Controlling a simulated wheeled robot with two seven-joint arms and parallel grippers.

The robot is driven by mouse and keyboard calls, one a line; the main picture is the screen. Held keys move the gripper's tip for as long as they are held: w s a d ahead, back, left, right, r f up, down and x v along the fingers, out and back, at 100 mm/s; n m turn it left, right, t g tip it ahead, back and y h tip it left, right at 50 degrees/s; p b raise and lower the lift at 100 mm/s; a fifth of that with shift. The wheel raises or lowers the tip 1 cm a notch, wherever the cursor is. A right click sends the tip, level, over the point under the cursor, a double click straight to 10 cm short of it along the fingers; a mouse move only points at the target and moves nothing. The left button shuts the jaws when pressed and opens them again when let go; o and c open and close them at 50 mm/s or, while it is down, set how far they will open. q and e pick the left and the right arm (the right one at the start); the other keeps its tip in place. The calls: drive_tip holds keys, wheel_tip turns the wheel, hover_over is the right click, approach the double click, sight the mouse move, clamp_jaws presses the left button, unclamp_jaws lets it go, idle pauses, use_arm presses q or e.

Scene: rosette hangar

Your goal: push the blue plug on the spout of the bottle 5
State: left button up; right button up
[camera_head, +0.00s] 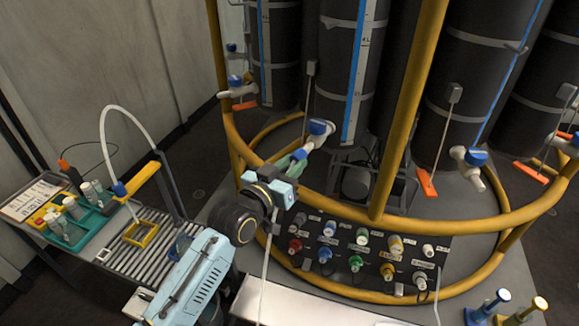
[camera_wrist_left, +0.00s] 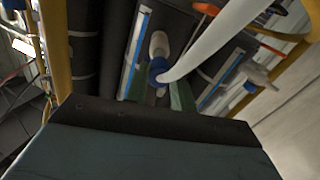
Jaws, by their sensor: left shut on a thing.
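My left gripper (camera_head: 297,157) is at the end of the arm coming in from the lower left. Its green fingers, also in the left wrist view (camera_wrist_left: 160,92), are shut on a blue plug (camera_wrist_left: 157,68) with a thick white hose. The plug is directly in front of a pale spout (camera_wrist_left: 159,44); I cannot tell whether they touch. In the head view this spout (camera_head: 309,144), with a blue valve knob (camera_head: 320,127), comes off a tall black bottle (camera_head: 345,60). I cannot read which bottle is number 5. My right gripper is not in view.
Yellow rails (camera_head: 400,110) curve around the black bottles, close to my left gripper. Below is a panel of coloured connectors (camera_head: 355,262). A ribbed bench (camera_head: 160,250) with a teal tray (camera_head: 88,233) and an arched white hose (camera_head: 130,112) stands left. Other spouts (camera_head: 467,160) stand alongside.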

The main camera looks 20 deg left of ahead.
use_arm(q)
drive_tip(key=o, duration=1)
drive_tip(key=v, duration=1.3)
drive_tip(key=shift+p, duration=0.3)
drive_tip(key=shift+s, duration=0.15)
